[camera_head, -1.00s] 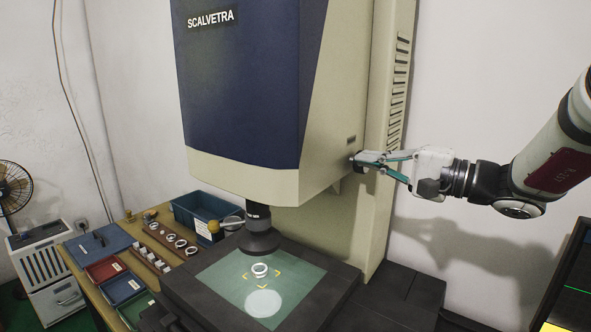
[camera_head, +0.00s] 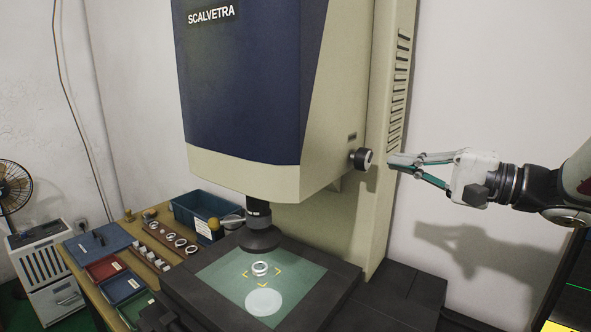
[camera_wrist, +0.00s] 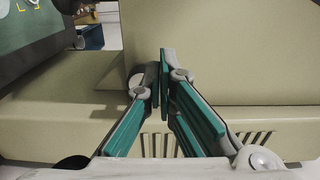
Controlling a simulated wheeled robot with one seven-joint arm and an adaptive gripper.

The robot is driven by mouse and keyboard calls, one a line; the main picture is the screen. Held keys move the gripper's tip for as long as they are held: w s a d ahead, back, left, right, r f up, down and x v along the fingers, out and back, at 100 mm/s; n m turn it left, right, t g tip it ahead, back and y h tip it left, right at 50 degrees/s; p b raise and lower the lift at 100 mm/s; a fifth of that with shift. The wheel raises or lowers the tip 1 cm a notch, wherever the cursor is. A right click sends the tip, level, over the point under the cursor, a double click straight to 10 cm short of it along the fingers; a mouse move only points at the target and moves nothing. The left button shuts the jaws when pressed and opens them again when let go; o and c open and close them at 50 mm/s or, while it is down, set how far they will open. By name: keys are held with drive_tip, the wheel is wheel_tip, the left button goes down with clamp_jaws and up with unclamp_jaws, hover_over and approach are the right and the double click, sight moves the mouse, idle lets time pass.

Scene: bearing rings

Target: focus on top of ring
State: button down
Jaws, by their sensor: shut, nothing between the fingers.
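The bearing ring (camera_head: 260,268) lies flat on the glass stage (camera_head: 222,270) of the measuring machine, under the dark lens (camera_head: 259,238). A black focus knob (camera_head: 361,159) sticks out from the right side of the machine head (camera_head: 255,90). My gripper (camera_head: 392,161) is right of the knob, apart from it, with its fingers pointing left. In the wrist view my gripper (camera_wrist: 164,55) shows its teal finger pads together with nothing between them.
The cream column (camera_head: 385,130) stands behind the knob. A side bench holds a blue bin (camera_head: 203,214), a brown rack (camera_head: 170,238) with rings, and red (camera_head: 104,269) and blue trays. A screen edge (camera_head: 575,290) is at the lower right. Free air lies right of the column.

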drive_tip(key=shift+s+r+p, duration=0.7)
drive_tip(key=shift+r+p, duration=1.45)
drive_tip(key=shift+p, duration=0.6)
drive_tip(key=n+p, duration=0.6)
drive_tip(key=p, duration=0.2)
approach(361, 159)
wheel_tip(361, 159, down, 4)
drive_tip(key=b+x, duration=0.2)
drive_tip(key=x, duration=0.4)
drive_tip(key=shift+w+a, duration=0.3)
drive_tip(key=shift+a+r, duration=0.1)
drive_tip(key=shift+r, duration=0.15)
drive_tip(key=shift+s+a+r, duration=0.1)
drive_tip(key=shift+a+r, duration=0.05)
drive_tip(key=shift+r, duration=0.05)
drive_tip(key=shift+s+a+r, duration=0.2)
drive_tip(key=shift+r, duration=0.05)
drive_tip(key=shift+s+a+r, duration=0.1)
drive_tip(key=shift+s+r, duration=0.1)
drive_tip(key=shift+r, duration=0.05)
drive_tip(key=shift+s+a+r+p, duration=0.15)
drive_tip(key=shift+r+p, duration=0.25)
drive_tip(key=shift+r, duration=0.2)
